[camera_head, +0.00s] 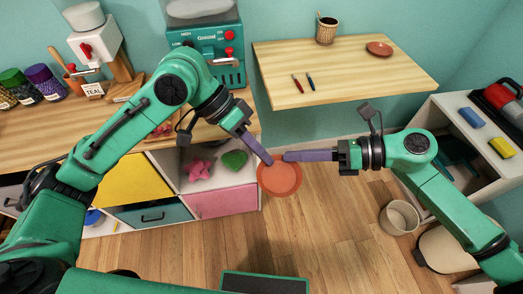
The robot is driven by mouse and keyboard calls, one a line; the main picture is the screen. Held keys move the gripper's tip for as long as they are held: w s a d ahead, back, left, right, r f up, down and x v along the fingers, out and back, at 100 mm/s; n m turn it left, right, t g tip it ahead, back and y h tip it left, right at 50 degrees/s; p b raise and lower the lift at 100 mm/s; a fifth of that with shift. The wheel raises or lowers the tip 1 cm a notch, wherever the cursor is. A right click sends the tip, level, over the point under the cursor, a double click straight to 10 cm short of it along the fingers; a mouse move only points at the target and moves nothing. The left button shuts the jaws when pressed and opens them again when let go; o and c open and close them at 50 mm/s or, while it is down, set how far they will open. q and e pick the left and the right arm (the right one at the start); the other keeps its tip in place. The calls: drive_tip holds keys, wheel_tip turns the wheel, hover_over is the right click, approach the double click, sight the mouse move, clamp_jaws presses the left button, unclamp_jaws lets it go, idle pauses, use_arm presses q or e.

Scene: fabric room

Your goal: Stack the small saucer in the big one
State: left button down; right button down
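A terracotta saucer (280,179) is in front of the cabinet, seemingly in the air, with its far rim at my two fingertips. My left gripper (267,158) reaches its upper left rim. My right gripper (287,156) comes in from the right and ends at the upper rim. Each gripper's fingers show as one purple bar, so I cannot tell which one grips it. A second, brownish-red saucer (379,48) lies on the wall table (345,80) at the back right. Their true sizes are hard to compare.
A woven pencil cup (326,31) and a red and a blue pen (311,83) are on the wall table. A wooden counter with a teal machine (211,50) stands left. A white cabinet stands right, with a bin (399,217) beside it. The middle floor is clear.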

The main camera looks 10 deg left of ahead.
drive_tip(key=c, duration=1)
unclamp_jaws()
drive_tip(key=shift+o, duration=0.2)
